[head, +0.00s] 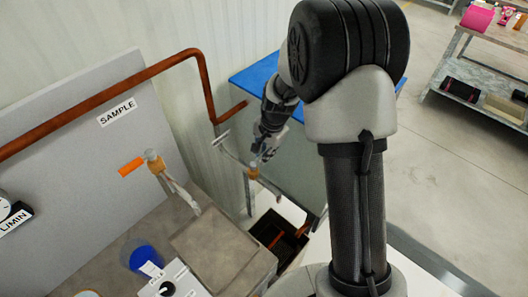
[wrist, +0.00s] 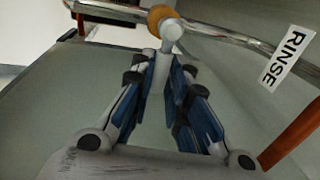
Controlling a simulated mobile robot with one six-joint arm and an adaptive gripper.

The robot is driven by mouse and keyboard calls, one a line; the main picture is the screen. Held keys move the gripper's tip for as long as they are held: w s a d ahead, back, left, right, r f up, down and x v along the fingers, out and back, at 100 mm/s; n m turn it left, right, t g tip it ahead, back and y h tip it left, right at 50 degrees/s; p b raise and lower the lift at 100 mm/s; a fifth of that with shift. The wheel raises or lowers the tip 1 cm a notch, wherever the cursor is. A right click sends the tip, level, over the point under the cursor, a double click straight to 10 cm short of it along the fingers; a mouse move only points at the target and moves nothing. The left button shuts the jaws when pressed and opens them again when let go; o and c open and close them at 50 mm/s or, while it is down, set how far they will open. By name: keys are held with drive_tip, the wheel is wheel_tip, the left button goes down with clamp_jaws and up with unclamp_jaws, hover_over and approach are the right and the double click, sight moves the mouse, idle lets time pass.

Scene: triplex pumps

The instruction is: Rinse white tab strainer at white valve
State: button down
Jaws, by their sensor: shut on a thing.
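The rinse valve (head: 253,173) has a brass body on a bent metal pipe. In the wrist view its brass body (wrist: 160,15) is at the top, beside a white RINSE label (wrist: 287,58). A white handle (wrist: 172,34) runs from it down between the fingers. My gripper (wrist: 163,75) is shut on this white handle, with blue pads on both sides. In the head view my gripper (head: 262,156) is at the rinse valve, partly hidden by its own links. I cannot make out a white tab strainer in either view.
A grey panel with a SAMPLE label (head: 117,112) and an orange-handled valve (head: 132,166) stands at left. A blue-filled container (head: 143,257) is below it. A dark open basin (head: 289,229) lies below the rinse valve. A blue-topped cabinet (head: 255,76) is behind. Open floor lies right.

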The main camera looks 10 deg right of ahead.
drive_tip(key=shift+w+a+n+y, duration=0.2)
drive_tip(key=shift+w+n, duration=0.1)
drive_tip(key=shift+n, duration=0.55)
drive_tip(key=shift+w+a+n+y, duration=0.1)
drive_tip(key=shift+w+a+n, duration=0.15)
drive_tip(key=shift+n, duration=0.6)
drive_tip(key=c, duration=1.6)
unclamp_jaws()
drive_tip(key=shift+o, duration=0.2)
drive_tip(key=shift+r, duration=0.1)
drive_tip(key=v, duration=1.1)
drive_tip(key=shift+w+r, duration=0.15)
drive_tip(key=shift+r, duration=0.3)
drive_tip(key=shift+d, duration=0.1)
